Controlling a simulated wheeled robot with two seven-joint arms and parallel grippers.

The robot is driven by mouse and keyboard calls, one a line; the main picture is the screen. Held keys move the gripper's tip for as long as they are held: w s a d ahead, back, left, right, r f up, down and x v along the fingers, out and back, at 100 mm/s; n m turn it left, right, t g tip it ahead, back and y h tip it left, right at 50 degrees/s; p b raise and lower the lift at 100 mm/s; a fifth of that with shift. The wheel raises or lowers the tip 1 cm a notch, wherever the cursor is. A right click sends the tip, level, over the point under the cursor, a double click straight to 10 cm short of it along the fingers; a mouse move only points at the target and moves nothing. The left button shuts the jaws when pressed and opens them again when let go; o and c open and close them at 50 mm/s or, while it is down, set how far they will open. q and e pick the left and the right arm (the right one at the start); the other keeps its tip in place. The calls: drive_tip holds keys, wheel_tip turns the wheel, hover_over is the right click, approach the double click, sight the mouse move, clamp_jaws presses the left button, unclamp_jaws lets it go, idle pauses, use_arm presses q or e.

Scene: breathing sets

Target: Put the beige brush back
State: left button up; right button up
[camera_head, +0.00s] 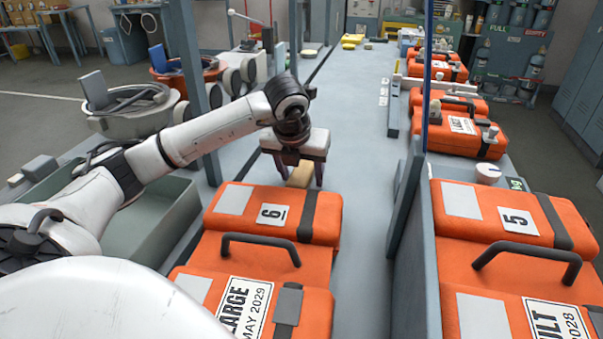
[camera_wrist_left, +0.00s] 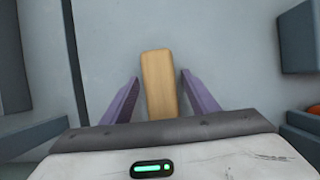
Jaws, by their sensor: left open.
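The beige brush (camera_head: 301,174) lies on the grey bench surface, just beyond the orange case marked 6. In the left wrist view the beige brush (camera_wrist_left: 159,82) shows as a plain tan block, lying lengthwise between the fingers. My left gripper (camera_head: 302,180) points down over it. Its two purple fingers (camera_wrist_left: 160,92) are open, one on each side of the brush, with a gap on both sides. The near end of the brush is partly hidden by the gripper body in the wrist view. My right gripper is not in view.
Orange cases marked 6 (camera_head: 262,212) and 5 (camera_head: 510,215) stand near, either side of a grey upright divider (camera_head: 405,200). A grey-green bin (camera_head: 150,225) lies under my left arm. The bench strip (camera_head: 355,130) beyond the gripper is mostly clear.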

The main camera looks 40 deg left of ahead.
use_arm(q)
drive_tip(key=v, duration=1.2)
drive_tip(key=shift+p, duration=0.3)
drive_tip(key=shift+r, duration=0.1)
